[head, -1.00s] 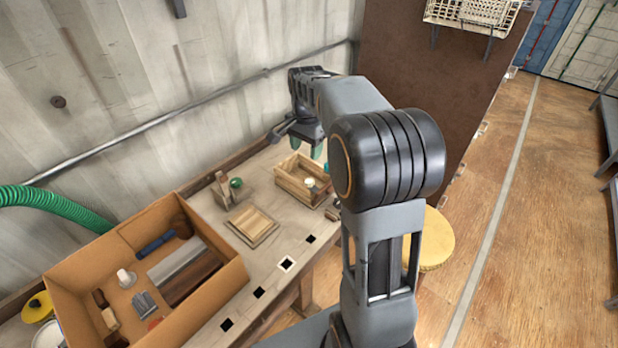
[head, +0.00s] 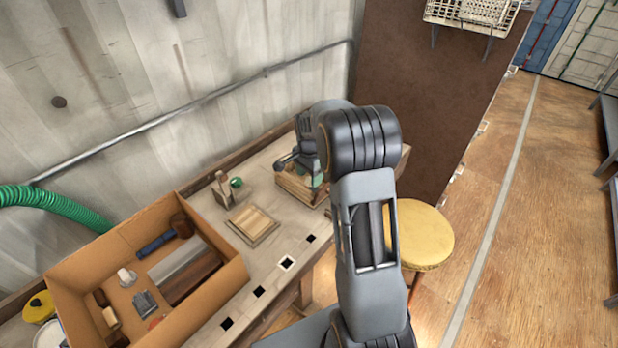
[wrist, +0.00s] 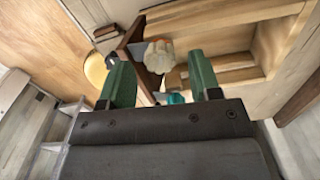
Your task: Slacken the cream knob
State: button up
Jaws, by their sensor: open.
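The cream knob (wrist: 159,57) is a lobed round knob beside a brown upright board (wrist: 130,45) in the wrist view. It shows between the two green fingertips of my gripper (wrist: 160,62), which are apart on either side of it. I cannot tell whether they touch it. In the head view my gripper (head: 317,180) is down at the right part of the open wooden box (head: 291,193) on the bench. The knob is hidden there behind my arm and gripper. A teal piece (wrist: 175,98) shows low between the fingers.
A block with a green ball (head: 236,183) and a square wooden board (head: 252,225) lie left of the box. A large cardboard tray (head: 215,292) of tools fills the bench's left. A yellow stool (head: 422,235) stands by the bench. A brown panel (head: 430,80) rises behind.

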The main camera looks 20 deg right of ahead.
jog(key=shift+f, duration=0.7)
jog(key=c, duration=0.9)
